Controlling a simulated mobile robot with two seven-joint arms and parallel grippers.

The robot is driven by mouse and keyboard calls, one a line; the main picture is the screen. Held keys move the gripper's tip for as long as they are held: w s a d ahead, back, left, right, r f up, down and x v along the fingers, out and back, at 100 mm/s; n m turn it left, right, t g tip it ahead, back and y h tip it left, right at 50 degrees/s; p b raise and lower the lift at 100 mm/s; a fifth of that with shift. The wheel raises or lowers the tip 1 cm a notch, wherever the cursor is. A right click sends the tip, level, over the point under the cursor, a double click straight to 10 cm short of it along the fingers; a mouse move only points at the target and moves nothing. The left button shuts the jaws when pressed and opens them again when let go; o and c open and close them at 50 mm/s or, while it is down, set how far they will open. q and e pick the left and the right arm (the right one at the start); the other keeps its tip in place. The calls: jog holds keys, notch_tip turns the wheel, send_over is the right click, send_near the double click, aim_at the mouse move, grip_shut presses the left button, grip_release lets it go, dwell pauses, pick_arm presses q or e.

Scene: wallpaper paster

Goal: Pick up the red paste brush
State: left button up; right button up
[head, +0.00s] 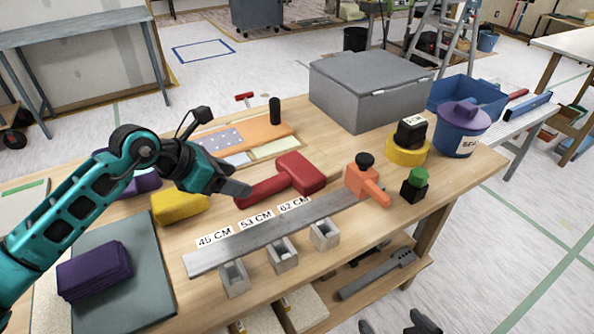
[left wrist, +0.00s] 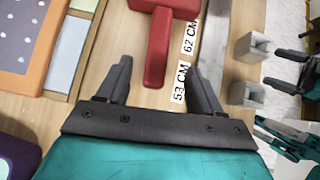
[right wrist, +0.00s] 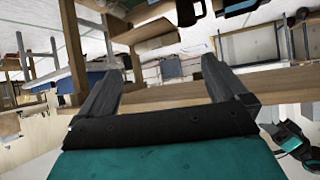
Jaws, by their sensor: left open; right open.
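The red paste brush (head: 296,170) lies flat on the wooden table, a wide red head with a thick handle pointing left. My left gripper (head: 238,187) is open by the handle's end. In the left wrist view the brush handle (left wrist: 158,50) lies ahead, lined up with the gap between the open fingers (left wrist: 160,78); no grip shows. My right gripper (head: 400,326) is at the bottom edge of the head view, below the table. In the right wrist view its fingers (right wrist: 155,85) are apart and empty, facing the table's underside and shelf.
A grey straightedge (head: 245,237) with length labels and small grey blocks lies in front of the brush. An orange tool (head: 366,181) sits at its right end. A yellow block (head: 180,206), grey box (head: 366,90) and blue bucket (head: 461,132) stand around.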

aim_at(262, 185)
pick_arm(q)
jog(key=x, duration=0.4)
jog(key=b+x, duration=0.1)
jog(key=x, duration=0.4)
jog(key=shift+w+r, duration=0.1)
jog(key=shift+w, duration=0.15)
jog(key=c, duration=1.1)
